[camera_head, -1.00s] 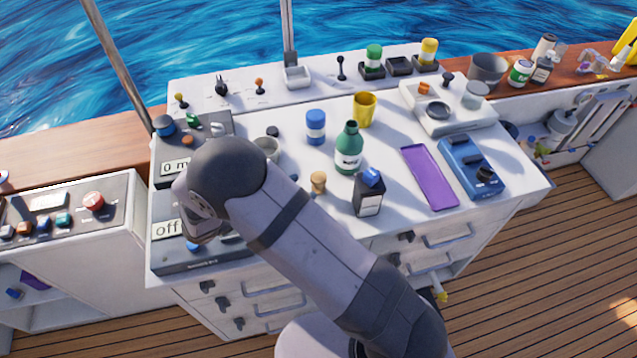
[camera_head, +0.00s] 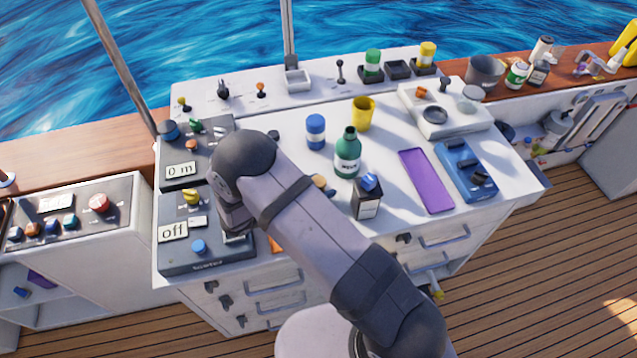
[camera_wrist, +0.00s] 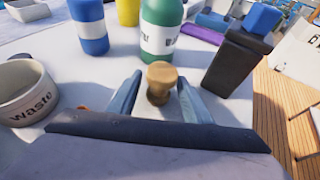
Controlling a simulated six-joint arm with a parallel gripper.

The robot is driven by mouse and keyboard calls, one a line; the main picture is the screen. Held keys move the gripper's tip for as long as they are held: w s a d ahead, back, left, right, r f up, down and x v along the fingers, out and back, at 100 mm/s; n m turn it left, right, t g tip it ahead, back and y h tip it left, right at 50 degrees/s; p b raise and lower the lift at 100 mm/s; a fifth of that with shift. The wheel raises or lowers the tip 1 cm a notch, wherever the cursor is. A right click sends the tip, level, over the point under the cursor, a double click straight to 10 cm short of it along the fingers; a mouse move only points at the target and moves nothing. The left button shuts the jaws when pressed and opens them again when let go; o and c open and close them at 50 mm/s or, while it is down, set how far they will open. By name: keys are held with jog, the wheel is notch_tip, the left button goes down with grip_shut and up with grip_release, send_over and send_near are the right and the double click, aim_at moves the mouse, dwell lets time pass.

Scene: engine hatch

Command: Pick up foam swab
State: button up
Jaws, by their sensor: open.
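A small tan, knob-topped piece, which looks like the foam swab (camera_wrist: 159,83), stands upright on the white worktop in the wrist view. My gripper (camera_wrist: 160,78) is open, with one blue-grey finger to the left of this piece and one to the right. A gap shows on each side, and nothing is held. In the head view my arm covers most of the foam swab (camera_head: 320,183), and only its top shows. The gripper's fingers are hidden there behind my arm.
A green bottle (camera_wrist: 161,28) and a blue jar (camera_wrist: 89,27) stand behind the swab. A dark bottle with a blue cap (camera_wrist: 236,60) stands close on the right. A waste cup (camera_wrist: 30,92) is on the left. A purple tray (camera_head: 426,180) lies further right.

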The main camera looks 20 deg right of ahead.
aim_at(318, 181)
jog(key=c, duration=1)
jog(key=shift+o, duration=0.2)
jog(key=shift+w+r+b, duration=0.1)
jog(key=shift+r+b, duration=1.3)
jog(key=shift+r, duration=3.55)
